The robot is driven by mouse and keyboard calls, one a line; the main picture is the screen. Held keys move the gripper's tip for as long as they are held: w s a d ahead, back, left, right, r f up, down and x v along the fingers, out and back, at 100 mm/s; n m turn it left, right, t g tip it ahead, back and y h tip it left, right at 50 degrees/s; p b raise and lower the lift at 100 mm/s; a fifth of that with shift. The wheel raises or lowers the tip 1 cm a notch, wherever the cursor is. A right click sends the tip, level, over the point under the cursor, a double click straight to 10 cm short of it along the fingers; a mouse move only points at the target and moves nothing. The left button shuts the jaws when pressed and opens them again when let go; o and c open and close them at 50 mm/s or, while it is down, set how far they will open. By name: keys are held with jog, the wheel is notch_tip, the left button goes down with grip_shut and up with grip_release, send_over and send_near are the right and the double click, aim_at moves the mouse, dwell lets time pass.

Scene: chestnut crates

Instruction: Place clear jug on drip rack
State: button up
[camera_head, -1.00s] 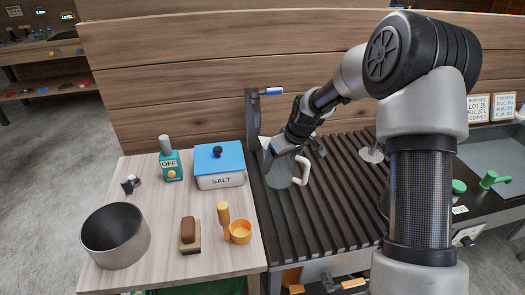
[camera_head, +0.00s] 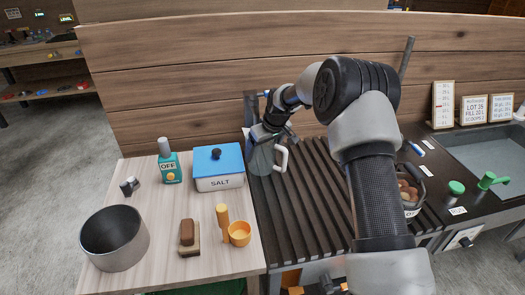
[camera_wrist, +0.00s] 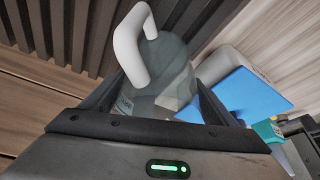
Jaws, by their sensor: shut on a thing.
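The clear jug (camera_head: 262,160) is see-through with a white handle (camera_head: 281,156), which points to the right in the head view. My gripper (camera_head: 268,136) is shut on the jug from above and behind. In the wrist view the jug (camera_wrist: 165,75) sits between my two dark fingers, its white handle (camera_wrist: 132,45) toward the top. The drip rack (camera_head: 310,200) is the dark slatted surface right of the wooden counter. The jug is at the rack's left back part, close to the salt box. I cannot tell whether its base touches the slats.
A blue-lidded salt box (camera_head: 218,170) stands just left of the jug. A green OFF bottle (camera_head: 169,163), a grey pot (camera_head: 115,237), a brush (camera_head: 188,238) and an orange cup (camera_head: 239,234) share the counter (camera_head: 150,210). A jar of brown things (camera_head: 411,190) stands right of my arm.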

jog(key=shift+f, duration=0.15)
jog(key=o, duration=0.9)
jog(key=shift+c, duration=0.2)
